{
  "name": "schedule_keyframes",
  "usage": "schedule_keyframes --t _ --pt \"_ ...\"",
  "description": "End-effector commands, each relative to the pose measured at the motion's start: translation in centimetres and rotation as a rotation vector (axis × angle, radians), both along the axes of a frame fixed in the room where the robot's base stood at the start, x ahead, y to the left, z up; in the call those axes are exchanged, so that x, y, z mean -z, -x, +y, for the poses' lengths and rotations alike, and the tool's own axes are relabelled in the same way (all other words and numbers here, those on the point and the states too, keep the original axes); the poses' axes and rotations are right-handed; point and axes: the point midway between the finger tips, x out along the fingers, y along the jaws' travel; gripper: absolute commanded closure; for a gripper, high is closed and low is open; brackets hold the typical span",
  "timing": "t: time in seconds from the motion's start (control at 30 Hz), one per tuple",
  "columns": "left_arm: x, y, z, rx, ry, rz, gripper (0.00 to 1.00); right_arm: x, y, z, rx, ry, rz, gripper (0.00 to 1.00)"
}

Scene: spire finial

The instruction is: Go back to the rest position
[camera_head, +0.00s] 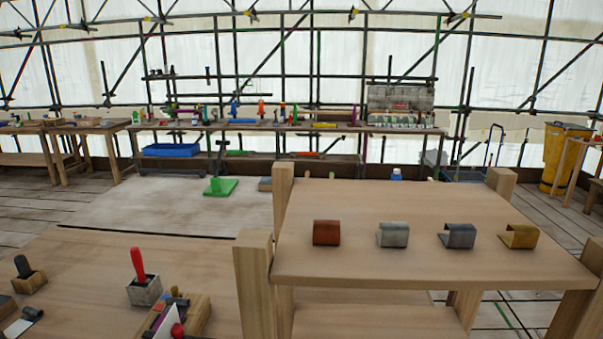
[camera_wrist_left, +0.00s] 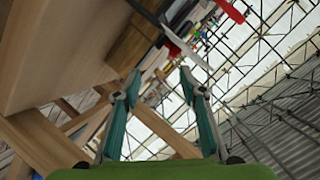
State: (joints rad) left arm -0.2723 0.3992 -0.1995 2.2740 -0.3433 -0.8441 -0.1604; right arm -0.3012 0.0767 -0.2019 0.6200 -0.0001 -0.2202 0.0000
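My left gripper (camera_wrist_left: 160,78) shows only in the left wrist view. Its two teal fingers stand apart with nothing between them, so it is open and empty. A wooden bench edge (camera_wrist_left: 60,60) is at the left of that view, and a red-handled tool (camera_wrist_left: 230,10) is near the top. I cannot tell how far they are from the fingers. Neither arm shows in the head view, and my right gripper is in no view.
In the head view a raised wooden table (camera_head: 400,275) carries four curved pieces, rust (camera_head: 326,233), light grey (camera_head: 393,235), dark grey (camera_head: 459,236) and brassy (camera_head: 520,237). A lower bench (camera_head: 80,270) holds a red-handled tool in a grey block (camera_head: 144,291).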

Motion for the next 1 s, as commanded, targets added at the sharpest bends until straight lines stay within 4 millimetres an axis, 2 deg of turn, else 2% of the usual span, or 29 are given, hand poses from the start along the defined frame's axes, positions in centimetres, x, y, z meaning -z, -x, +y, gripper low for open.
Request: schedule_keyframes --t 0.03,0.1,0.2,0.4,0.6,0.63,0.87,1.0 --pt "2.6 2.4 0.0 -0.060 0.089 0.103 0.62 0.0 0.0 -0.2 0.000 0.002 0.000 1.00" --pt "5.7 5.8 -0.3 -0.132 0.190 0.239 0.62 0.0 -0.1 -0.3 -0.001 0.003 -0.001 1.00" --pt "8.9 10.0 -1.0 -0.212 0.296 0.398 0.62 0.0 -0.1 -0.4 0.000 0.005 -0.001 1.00" --pt "12.4 17.3 -2.9 -0.321 0.440 0.644 0.62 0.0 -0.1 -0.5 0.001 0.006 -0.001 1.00" --pt "14.0 23.9 -5.1 -0.404 0.547 0.853 0.62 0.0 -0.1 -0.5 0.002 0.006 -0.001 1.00" --pt "14.6 24.2 -5.3 -0.411 0.552 0.869 0.62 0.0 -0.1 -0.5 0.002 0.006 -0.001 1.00" --pt "20.8 22.7 -5.3 -0.411 0.536 0.886 0.62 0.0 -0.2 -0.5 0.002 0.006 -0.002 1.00" --pt "25.5 22.5 -5.4 -0.415 0.530 0.905 0.62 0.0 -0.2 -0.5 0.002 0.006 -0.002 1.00"
